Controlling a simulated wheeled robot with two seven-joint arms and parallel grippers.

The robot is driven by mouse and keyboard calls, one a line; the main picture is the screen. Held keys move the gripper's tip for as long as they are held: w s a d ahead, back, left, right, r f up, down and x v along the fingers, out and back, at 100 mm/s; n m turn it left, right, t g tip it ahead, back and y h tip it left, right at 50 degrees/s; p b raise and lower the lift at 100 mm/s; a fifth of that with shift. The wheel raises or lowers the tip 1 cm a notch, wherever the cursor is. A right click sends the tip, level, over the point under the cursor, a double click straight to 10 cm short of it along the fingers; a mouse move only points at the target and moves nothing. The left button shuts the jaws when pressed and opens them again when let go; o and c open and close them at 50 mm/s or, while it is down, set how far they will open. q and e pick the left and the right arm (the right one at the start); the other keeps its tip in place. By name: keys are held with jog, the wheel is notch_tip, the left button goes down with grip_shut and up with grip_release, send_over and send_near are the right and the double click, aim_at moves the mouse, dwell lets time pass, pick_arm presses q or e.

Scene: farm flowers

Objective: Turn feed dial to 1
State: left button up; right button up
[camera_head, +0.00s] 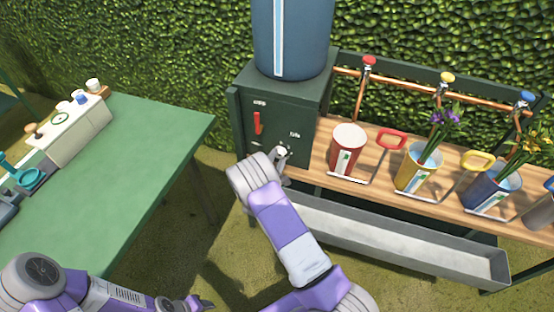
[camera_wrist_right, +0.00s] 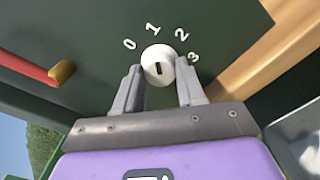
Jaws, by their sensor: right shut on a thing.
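The feed dial (camera_wrist_right: 158,64) is a round white knob with a short black mark, on the dark green panel. The numbers 0, 1, 2 and 3 arc above and to the right of it. The black mark runs roughly up and down in the right wrist view, roughly in line with the 1; which end points is unclear. My right gripper (camera_wrist_right: 161,82) has a finger on each side of the dial and is shut on it. In the head view the right gripper (camera_head: 282,155) is at the green cabinet front (camera_head: 279,122). My left gripper (camera_head: 198,304) is at the bottom edge, its jaws unclear.
A red lever (camera_head: 258,123) is on the cabinet, left of the dial. A wooden shelf (camera_head: 320,167) to the right holds red, yellow and blue buckets. A grey trough (camera_head: 400,238) runs below it. A green table (camera_head: 150,135) stands at the left.

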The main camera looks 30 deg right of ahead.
jog(key=o, duration=1.1)
jog(key=shift+c, duration=0.2)
jog(key=p+v, duration=0.2)
jog(key=v, duration=0.5)
jog(key=shift+s+a, duration=0.2)
jog(key=shift+s, duration=0.05)
